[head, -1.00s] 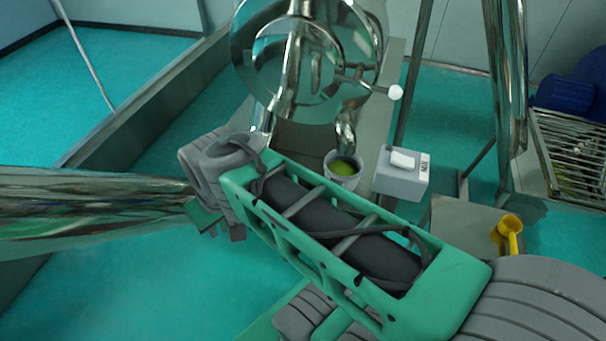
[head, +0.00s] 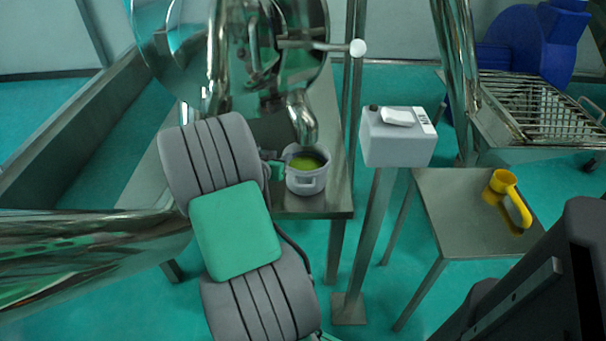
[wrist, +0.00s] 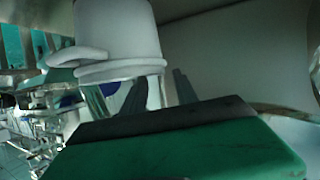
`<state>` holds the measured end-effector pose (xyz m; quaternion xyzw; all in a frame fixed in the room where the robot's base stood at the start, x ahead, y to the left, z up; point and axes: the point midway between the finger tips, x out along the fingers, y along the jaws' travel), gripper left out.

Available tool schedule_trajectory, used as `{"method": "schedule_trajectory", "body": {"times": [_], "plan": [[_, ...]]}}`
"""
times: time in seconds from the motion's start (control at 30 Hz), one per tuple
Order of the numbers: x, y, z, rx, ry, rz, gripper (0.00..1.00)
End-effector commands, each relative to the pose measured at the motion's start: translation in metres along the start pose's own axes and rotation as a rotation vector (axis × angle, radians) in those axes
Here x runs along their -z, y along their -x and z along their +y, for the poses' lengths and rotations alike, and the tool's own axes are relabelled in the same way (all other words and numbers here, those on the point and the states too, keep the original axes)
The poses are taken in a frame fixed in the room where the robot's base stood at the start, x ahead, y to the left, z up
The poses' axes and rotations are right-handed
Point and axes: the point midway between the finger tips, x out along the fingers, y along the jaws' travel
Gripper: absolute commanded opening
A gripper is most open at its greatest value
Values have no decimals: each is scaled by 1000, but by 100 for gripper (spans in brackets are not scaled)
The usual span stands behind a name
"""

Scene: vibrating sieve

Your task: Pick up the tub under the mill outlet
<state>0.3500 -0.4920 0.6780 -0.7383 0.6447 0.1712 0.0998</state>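The tub (head: 308,184) is a light grey pot with a handle and green contents. It stands on the metal stand directly under the curved mill outlet (head: 301,118). My gripper (head: 277,164) is at the tub's left side in the head view, largely hidden by my wrist. In the wrist view the tub (wrist: 118,35) fills the top, with its handle at the left. The two dark fingers of my gripper (wrist: 160,88) show apart, close to the tub's rim band, with nothing seen held between them. Whether they touch the tub is unclear.
A grey box on a post (head: 397,143), with a white button, stands right of the tub. A small metal table (head: 450,215) holds a yellow scoop (head: 508,192). The shiny mill (head: 225,50) rises close above my arm. A sieve grid (head: 530,110) is at the right.

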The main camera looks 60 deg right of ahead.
Motion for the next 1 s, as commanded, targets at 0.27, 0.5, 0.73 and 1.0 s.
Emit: {"method": "schedule_trajectory", "body": {"times": [0.27,0.5,0.73,1.0], "plan": [[-2,-39,-1,0,0,-1,36],[0,-63,-2,4,1,-1,36],[0,-62,-2,5,2,0,28],[0,-62,-3,5,2,-1,6]]}}
